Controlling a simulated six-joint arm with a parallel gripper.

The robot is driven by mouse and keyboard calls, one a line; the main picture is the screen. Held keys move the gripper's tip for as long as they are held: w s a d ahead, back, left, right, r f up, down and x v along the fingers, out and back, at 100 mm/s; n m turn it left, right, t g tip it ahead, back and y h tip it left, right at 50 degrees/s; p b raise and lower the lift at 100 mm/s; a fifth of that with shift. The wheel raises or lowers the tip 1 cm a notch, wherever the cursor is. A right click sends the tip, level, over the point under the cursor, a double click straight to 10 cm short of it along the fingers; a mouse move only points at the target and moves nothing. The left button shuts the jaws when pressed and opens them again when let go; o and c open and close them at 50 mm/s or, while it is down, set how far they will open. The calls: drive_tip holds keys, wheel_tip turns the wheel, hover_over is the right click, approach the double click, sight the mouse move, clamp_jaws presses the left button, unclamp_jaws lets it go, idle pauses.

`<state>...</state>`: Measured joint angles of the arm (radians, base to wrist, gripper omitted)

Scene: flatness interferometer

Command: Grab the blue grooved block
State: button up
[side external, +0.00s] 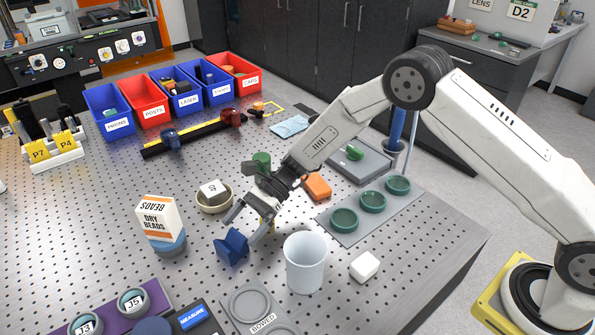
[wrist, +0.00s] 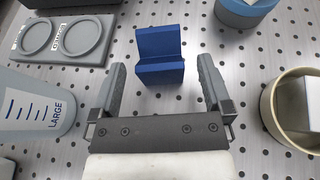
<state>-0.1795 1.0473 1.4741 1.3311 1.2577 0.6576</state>
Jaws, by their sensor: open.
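The blue grooved block (side external: 232,247) stands on the perforated table, left of the white cup in the side view. It also shows in the wrist view (wrist: 160,62), with its groove visible, just beyond the fingertips and roughly centred between them. My gripper (side external: 248,222) is open and empty, with its fingers low over the table close to the block. In the wrist view my gripper (wrist: 160,85) has one finger on each side, spread wider than the block. I cannot tell whether a finger touches the block.
A white cup (side external: 306,262) stands close right of the block, and a bowl (side external: 214,197) holding a white cube is behind it. The dry beads box (side external: 158,219) is to the left. A grey plate with round recesses (side external: 252,304) lies in front. Green dishes (side external: 344,220) sit right.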

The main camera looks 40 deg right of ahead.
sight(227, 245)
drive_tip(key=shift+x, duration=2.65)
clamp_jaws()
drive_tip(key=shift+r, duration=0.1)
drive_tip(key=shift+r, duration=0.75)
drive_tip(key=s+d+r, duration=0.6)
drive_tip(key=s+r, duration=0.5)
drive_tip(key=s, duration=0.1)
drive_tip(key=shift+s+d, duration=0.25)
drive_tip(key=shift+r, duration=0.1)
